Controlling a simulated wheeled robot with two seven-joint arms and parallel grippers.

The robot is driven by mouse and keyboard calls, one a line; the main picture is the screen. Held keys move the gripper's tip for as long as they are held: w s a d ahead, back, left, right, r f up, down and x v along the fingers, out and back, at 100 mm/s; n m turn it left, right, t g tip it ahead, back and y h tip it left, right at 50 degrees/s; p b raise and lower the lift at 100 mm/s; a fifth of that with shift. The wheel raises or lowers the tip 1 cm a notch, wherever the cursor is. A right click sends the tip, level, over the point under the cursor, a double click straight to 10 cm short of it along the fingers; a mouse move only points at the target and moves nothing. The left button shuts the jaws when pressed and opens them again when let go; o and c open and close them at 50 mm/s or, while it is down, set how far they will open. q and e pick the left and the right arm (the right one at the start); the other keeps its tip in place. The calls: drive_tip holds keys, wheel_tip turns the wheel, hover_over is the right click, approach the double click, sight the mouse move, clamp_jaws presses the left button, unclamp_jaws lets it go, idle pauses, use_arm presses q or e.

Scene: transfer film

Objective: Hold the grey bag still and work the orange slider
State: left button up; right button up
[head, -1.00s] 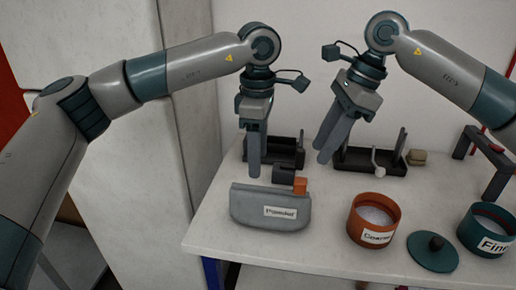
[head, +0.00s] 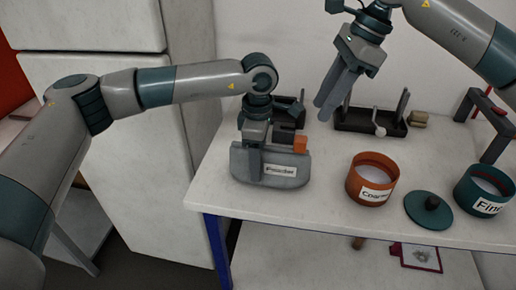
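The grey bag (head: 240,167), labelled "Powder", stands near the left front edge of the table. The orange slider (head: 300,144) is a small block at the right end of its top edge, beside a dark block. My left gripper (head: 254,179) points down at the left part of the bag, its fingers overlapping the bag's front. The fingers line up in this view, so their gap and any contact with the bag are hidden. My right gripper (head: 324,112) hangs above the table, up and right of the slider. Its fingers look slightly apart, with nothing between them.
An orange tub (head: 355,190) labelled "Coarse", a teal tub (head: 465,190) labelled "Fine" and a teal lid (head: 415,209) stand to the right. A dark tray (head: 375,127) lies behind. The white table (head: 330,225) is clear in front of the bag.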

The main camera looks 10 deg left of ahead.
use_arm(q)
drive_tip(key=shift+f, duration=0.5)
drive_tip(key=c, duration=1.2)
clamp_jaws()
use_arm(e)
drive_tip(key=shift+o, duration=1.4)
drive_tip(key=shift+s+d+f+y, duration=0.1)
drive_tip(key=shift+s+f+y, duration=0.05)
drive_tip(key=shift+f+y, duration=0.3)
drive_tip(key=d+y, duration=0.1)
drive_tip(key=d+m+y, duration=0.1)
drive_tip(key=d+f+m+y, duration=0.1)
drive_tip(key=d+y, duration=0.1)
drive_tip(key=shift+s+t, duration=0.2)
drive_tip(key=shift+t, duration=0.1)
